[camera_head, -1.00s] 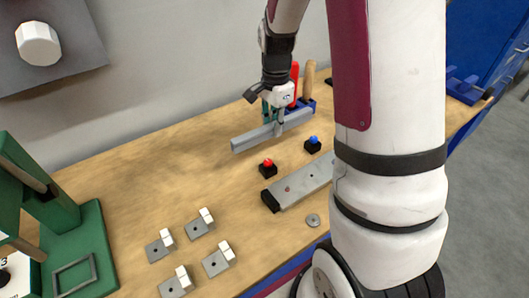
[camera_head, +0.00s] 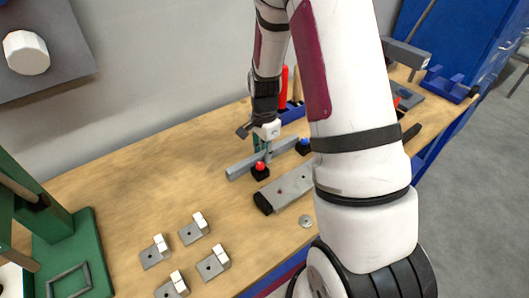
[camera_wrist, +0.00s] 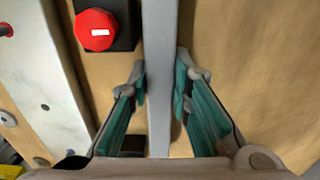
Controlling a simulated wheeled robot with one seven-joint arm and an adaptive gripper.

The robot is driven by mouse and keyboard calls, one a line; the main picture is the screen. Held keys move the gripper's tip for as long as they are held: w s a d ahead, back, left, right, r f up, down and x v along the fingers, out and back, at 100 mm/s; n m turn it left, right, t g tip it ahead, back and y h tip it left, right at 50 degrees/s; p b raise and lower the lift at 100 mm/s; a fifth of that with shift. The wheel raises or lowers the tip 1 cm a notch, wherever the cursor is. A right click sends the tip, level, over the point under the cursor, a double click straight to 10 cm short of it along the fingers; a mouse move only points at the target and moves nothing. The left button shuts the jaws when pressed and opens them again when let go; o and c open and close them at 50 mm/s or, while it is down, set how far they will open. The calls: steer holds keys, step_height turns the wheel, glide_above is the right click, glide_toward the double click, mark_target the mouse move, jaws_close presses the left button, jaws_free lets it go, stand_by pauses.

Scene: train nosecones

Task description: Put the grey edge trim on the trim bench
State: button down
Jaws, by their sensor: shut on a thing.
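The grey edge trim (camera_head: 240,171) is a long straight bar. My gripper (camera_head: 264,157) is shut on it near its middle, with the bar sticking out to both sides. In the wrist view the trim (camera_wrist: 161,40) runs between the two teal-padded fingers of my gripper (camera_wrist: 162,90). The trim is low over the wooden bench top (camera_head: 130,185), just behind the red button; I cannot tell whether it touches the wood. Which surface is the trim bench is not marked in view.
The red button (camera_head: 260,170) on its black box stands close beside the trim, and a blue button (camera_head: 304,144) is near its right end. A grey bar-shaped unit (camera_head: 290,187) lies in front. Several small metal brackets (camera_head: 212,263) sit at the front. The back left wood is clear.

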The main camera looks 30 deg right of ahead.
steer(key=shift+f, duration=0.1)
steer(key=c, duration=1.5)
jaws_free()
steer(key=shift+o, duration=0.2)
step_height(320, 180, up, 12)
steer(key=s+a+r+n+t, duration=0.1)
steer(key=s+a+r+n, duration=0.3)
steer(key=r, duration=0.2)
steer(key=s+a+r+n+t, duration=0.1)
steer(key=s+a+r+n, duration=0.3)
steer(key=r, duration=0.3)
steer(key=s+a+r+n+t, duration=0.1)
steer(key=s+a+r+n, duration=0.1)
steer(key=s, duration=0.4)
steer(key=s+a+r+n+t, duration=0.1)
steer(key=s+a+n+t, duration=0.1)
steer(key=s+n, duration=0.4)
steer(key=shift+a+r+n+b, duration=0.35)
steer(key=shift+a+r+n, duration=0.05)
steer(key=shift+a+n, duration=0.45)
